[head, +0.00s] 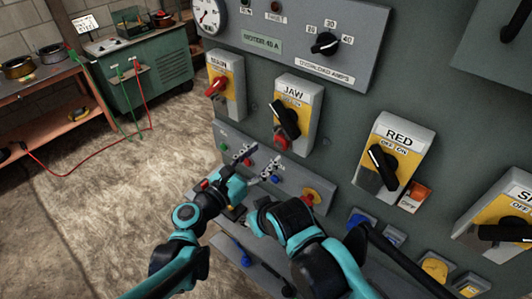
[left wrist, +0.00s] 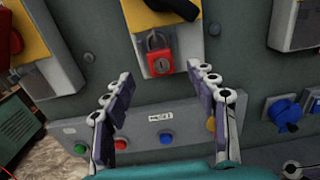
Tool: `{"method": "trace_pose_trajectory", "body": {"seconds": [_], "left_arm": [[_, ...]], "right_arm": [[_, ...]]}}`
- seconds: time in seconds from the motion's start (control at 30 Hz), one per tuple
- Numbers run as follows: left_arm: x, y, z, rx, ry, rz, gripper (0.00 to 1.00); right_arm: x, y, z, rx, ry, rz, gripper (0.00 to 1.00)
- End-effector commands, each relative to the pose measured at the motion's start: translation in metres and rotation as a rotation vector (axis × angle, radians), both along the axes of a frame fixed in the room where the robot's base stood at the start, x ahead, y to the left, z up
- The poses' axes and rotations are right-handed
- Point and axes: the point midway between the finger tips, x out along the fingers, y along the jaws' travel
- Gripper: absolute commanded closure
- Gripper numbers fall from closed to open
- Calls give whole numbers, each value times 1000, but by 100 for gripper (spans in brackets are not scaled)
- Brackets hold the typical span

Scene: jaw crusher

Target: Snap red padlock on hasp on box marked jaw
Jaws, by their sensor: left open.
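The box marked JAW (head: 296,98) is a yellow and grey switch box with a black handle on the panel. The red padlock (head: 283,138) hangs at its lower end, below the handle. In the left wrist view the padlock (left wrist: 159,62) hangs upright, with a keyhole in its face. The hasp is too small to make out, and I cannot tell whether the shackle is shut. My left gripper (head: 259,160) is open and empty just below the padlock; in the left wrist view its fingers (left wrist: 160,92) stand left and right, apart from it. I cannot make out my right gripper.
Boxes marked MAIN (head: 228,80) and RED (head: 396,150) flank the JAW box. A strip of push buttons (left wrist: 140,140) lies below it, behind my left fingers. A workbench (head: 50,80) and green cabinet (head: 140,70) stand at the left.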

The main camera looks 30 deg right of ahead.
Motion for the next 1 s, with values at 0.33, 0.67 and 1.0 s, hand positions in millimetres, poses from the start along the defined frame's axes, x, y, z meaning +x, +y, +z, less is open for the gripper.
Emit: {"method": "trace_pose_trajectory", "body": {"seconds": [0.33, 0.67, 1.0], "left_arm": [[-8, 21, 0, 0, 0, 0, 42], [-12, 30, 0, 0, 0, 0, 42], [-13, 30, 0, 0, 0, 0, 42]], "right_arm": [[0, 0, 0, 0, 0, 0, 60], [0, 0, 0, 0, 0, 0, 60], [0, 0, 0, 0, 0, 0, 60]]}}
